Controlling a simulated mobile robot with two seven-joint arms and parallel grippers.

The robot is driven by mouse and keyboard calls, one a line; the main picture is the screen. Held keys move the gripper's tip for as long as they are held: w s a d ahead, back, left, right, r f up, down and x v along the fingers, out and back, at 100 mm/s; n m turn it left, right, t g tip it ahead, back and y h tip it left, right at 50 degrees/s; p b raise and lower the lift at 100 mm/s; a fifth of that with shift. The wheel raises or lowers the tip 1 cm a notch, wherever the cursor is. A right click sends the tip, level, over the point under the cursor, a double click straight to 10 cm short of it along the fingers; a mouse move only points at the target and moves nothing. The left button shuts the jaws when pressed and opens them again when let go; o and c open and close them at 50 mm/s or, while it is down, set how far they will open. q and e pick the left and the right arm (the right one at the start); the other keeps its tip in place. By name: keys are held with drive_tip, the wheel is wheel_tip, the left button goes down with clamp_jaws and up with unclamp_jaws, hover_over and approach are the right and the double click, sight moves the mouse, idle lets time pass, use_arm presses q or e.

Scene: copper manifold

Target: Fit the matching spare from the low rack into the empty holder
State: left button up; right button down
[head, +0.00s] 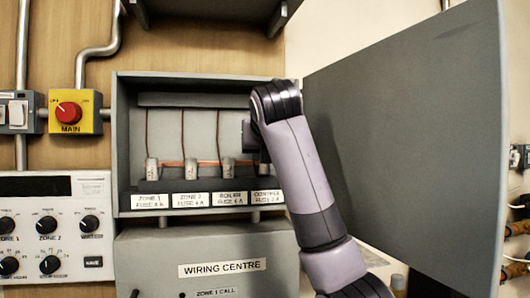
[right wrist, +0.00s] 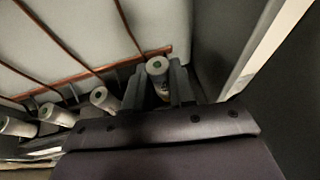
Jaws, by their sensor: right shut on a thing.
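In the head view my right arm reaches into an open grey fuse box (head: 123,150). My right gripper (head: 262,157) is at the rightmost position, above the label CONTROL FUSE (head: 267,197), largely hidden by my wrist. In the right wrist view the right gripper (right wrist: 158,88) is shut on a pale cylindrical fuse (right wrist: 157,66) with a greenish end. Whether this fuse is seated in the holder is hidden. Other fuses stand at zone 1 (head: 152,168), zone 2 (head: 191,168) and boiler (head: 228,169). The low rack and my left gripper are not in view.
The box's large grey door (head: 410,130) stands open on the right, close to my arm. A wiring centre box (head: 150,250) lies below. A yellow switch with a red knob (head: 68,112) and a control panel (head: 50,190) are at left. Brown wires (head: 218,125) hang inside.

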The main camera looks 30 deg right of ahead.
drive_tip(key=shift+f+b, duration=0.65)
drive_tip(key=shift+f, duration=0.35)
drive_tip(key=c, duration=0.9)
unclamp_jaws()
drive_tip(key=shift+o, duration=0.2)
drive_tip(key=b+v, duration=0.1)
drive_tip(key=v, duration=0.6)
drive_tip(key=shift+b, duration=0.35)
drive_tip(key=shift+r, duration=0.1)
